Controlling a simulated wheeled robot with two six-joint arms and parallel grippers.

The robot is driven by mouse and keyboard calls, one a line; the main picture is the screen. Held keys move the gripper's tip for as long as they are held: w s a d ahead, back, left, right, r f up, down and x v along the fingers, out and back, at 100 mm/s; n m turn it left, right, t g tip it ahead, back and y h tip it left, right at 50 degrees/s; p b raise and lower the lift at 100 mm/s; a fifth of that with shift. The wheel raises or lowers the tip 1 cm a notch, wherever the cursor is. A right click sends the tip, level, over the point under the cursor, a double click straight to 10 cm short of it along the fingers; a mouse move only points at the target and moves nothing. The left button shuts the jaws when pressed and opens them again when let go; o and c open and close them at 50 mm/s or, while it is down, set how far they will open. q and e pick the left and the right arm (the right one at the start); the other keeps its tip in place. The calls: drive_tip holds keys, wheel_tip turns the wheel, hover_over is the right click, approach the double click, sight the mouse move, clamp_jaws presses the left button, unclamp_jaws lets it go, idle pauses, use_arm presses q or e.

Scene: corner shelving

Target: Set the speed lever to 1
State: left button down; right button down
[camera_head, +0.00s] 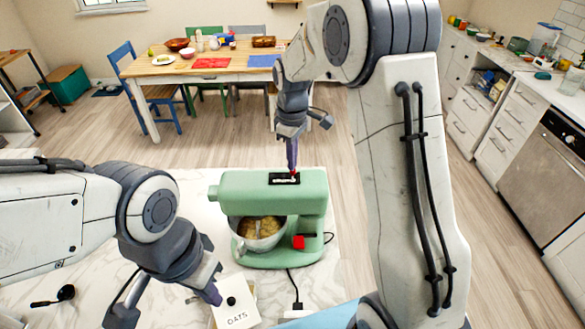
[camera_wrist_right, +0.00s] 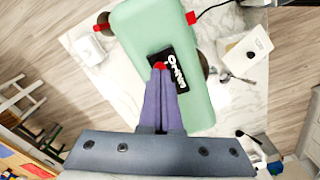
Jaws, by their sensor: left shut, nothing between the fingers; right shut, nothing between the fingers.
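The green stand mixer (camera_head: 235,190) stands on the marble counter with a bowl of dough (camera_head: 262,228) under its head. In the right wrist view, the mixer's top (camera_wrist_right: 130,30) carries a black speed panel (camera_wrist_right: 178,68) with white markings. The red speed lever (camera_wrist_right: 160,66) shows at the panel, at my fingertips; its exact setting is hidden. My right gripper (camera_head: 292,170) is shut, pointing down at the panel; its purple fingers (camera_wrist_right: 160,80) also show in the wrist view. They seem to touch the lever. My left gripper (camera_head: 214,296) is shut and empty, left of the mixer near the oats box.
The oats box (camera_head: 238,312) stands on the counter in front of the mixer. A black spoon (camera_head: 60,295) lies at the left. A red knob (camera_head: 299,242) is on the mixer's base. A black cord (camera_head: 292,283) runs forward. A dining table (camera_head: 160,70) stands beyond.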

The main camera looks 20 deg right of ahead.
drive_tip(key=shift+w+a, duration=0.2)
drive_tip(key=shift+a, duration=0.5)
idle(0.4)
drive_tip(key=shift+s+d+p, duration=0.1)
drive_tip(key=shift+d+p, duration=0.25)
drive_tip(key=shift+d, duration=0.1)
drive_tip(key=shift+r+p, duration=2.15)
drive_tip(key=shift+r, duration=0.4)
